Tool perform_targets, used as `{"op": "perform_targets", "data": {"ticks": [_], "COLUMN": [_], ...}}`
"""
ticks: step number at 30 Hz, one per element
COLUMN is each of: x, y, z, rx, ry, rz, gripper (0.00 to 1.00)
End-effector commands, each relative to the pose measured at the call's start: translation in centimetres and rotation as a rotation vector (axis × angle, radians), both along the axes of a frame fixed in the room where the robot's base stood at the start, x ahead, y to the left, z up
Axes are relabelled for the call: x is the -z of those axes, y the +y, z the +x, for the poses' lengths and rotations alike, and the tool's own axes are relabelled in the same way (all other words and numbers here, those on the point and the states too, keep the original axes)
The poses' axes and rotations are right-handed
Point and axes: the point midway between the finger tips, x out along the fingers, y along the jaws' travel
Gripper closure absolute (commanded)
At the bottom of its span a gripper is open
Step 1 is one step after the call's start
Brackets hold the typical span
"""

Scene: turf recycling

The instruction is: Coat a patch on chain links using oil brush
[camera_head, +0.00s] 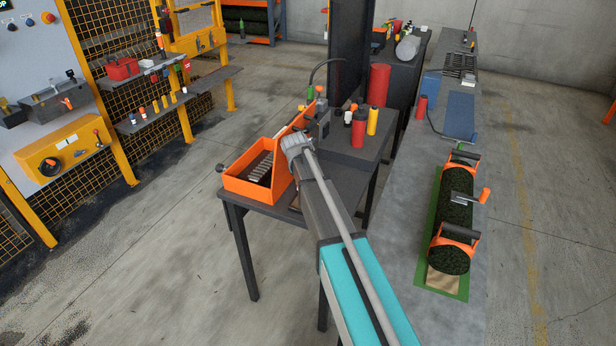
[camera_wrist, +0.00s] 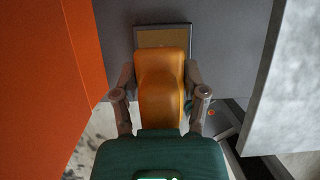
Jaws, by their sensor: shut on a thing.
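In the wrist view my gripper (camera_wrist: 162,95) has its fingers on both sides of an orange-yellow handle (camera_wrist: 162,75) and is shut on it. The handle looks like that of the oil brush; its bristles cannot be made out. In the head view the fingers and the brush are hidden behind my arm, which reaches over the table beside an open orange box (camera_head: 248,190). Grey metal pieces that look like chain links (camera_head: 261,167) lie inside the box. The box's orange wall (camera_wrist: 45,80) fills the left of the wrist view.
The dark table (camera_head: 245,203) carries a raised block with red bottles (camera_head: 359,128) and a yellow bottle (camera_head: 372,121). A grey bench (camera_head: 405,225) with a turf roll (camera_head: 455,215) runs along the right. A tan, dark-framed panel (camera_wrist: 162,37) lies beyond the handle.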

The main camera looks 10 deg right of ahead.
Motion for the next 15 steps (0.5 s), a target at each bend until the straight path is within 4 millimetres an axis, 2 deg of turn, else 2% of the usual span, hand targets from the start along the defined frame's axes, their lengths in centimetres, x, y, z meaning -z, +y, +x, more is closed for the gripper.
{"op": "perform_targets", "data": {"ticks": [8, 15], "x": [0.8, 2.5], "y": [-0.4, -0.4], "z": [0.0, 0.0], "rx": [0.004, 0.004], "ry": [0.0, 0.0], "rz": [0.0, 0.0], "gripper": [0.82, 0.82]}}
